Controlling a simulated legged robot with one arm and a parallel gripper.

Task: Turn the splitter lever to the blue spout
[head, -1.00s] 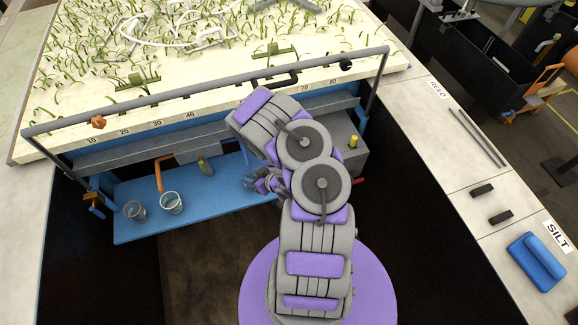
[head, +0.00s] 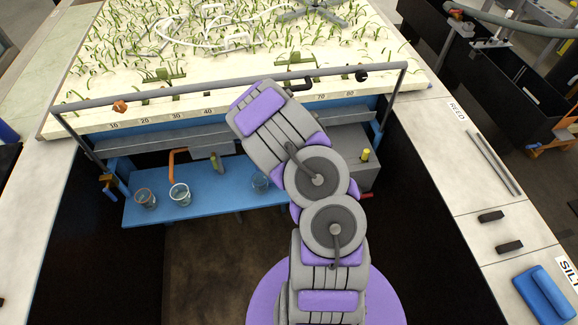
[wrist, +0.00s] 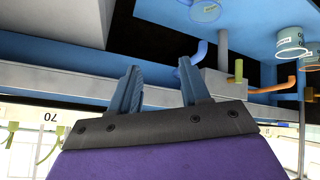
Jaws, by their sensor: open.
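The splitter is a grey box (head: 208,150) under the flume's front edge, with an orange spout (head: 172,165) on its left. Its olive lever (head: 216,163) hangs from the front, close to upright. In the wrist view, which is upside down, the lever (wrist: 239,70) stands beside the box, with the orange spout (wrist: 280,85) to its right. My arm hides the gripper in the head view.
Glass cups (head: 180,194) stand on the blue shelf (head: 225,198), one partly beside my arm. A grey rail (head: 230,84) runs across the front of the planted sand bed. A larger grey box (head: 350,150) with a yellow knob stands right of my arm.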

